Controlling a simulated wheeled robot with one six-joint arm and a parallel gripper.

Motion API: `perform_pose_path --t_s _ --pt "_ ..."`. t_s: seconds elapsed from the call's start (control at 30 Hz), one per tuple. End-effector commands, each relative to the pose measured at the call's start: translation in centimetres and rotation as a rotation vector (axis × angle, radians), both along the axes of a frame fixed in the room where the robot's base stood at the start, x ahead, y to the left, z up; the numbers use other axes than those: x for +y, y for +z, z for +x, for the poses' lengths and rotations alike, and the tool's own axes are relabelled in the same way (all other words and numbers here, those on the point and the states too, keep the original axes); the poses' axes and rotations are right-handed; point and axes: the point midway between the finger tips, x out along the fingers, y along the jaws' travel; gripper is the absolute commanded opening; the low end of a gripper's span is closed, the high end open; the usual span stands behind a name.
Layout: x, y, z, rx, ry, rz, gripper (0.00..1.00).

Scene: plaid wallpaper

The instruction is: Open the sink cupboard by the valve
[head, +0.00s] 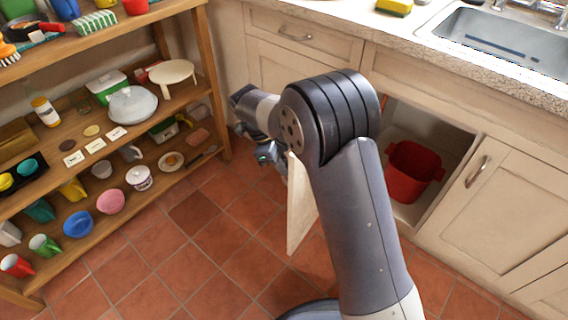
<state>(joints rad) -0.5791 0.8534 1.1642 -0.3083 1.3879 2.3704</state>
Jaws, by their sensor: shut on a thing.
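The sink cupboard has a cream left door (300,208) that stands swung out from the cabinet front, seen nearly edge-on. My arm hides the grasp, the handle and part of the opening. The right cupboard door (502,205) is shut and has a metal handle (478,172). No valve can be made out.
The sink (500,45) is set in the speckled counter above, with a yellow sponge (394,7) beside it. A drawer with a handle (295,35) is left of the opening. Wooden shelves (215,90) full of kitchenware stand at left. The tiled floor (200,255) between is clear.

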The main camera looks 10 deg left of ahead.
Motion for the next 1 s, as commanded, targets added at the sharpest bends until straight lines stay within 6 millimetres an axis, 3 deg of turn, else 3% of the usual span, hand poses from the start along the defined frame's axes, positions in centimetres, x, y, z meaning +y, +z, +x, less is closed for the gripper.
perform_pose_path --t_s 0.37,0.4,0.63,0.87,1.0 --pt "0.0 0.0 0.1 0.001 0.003 0.004 0.00" --pt "0.0 0.0 0.1 0.001 0.003 0.004 0.12" --pt "0.0 0.0 0.1 -0.001 0.001 0.002 0.31" --pt "0.0 0.0 0.1 -0.001 0.001 0.001 0.32" --pt "0.4 1.0 0.1 -0.002 0.002 0.002 0.32"
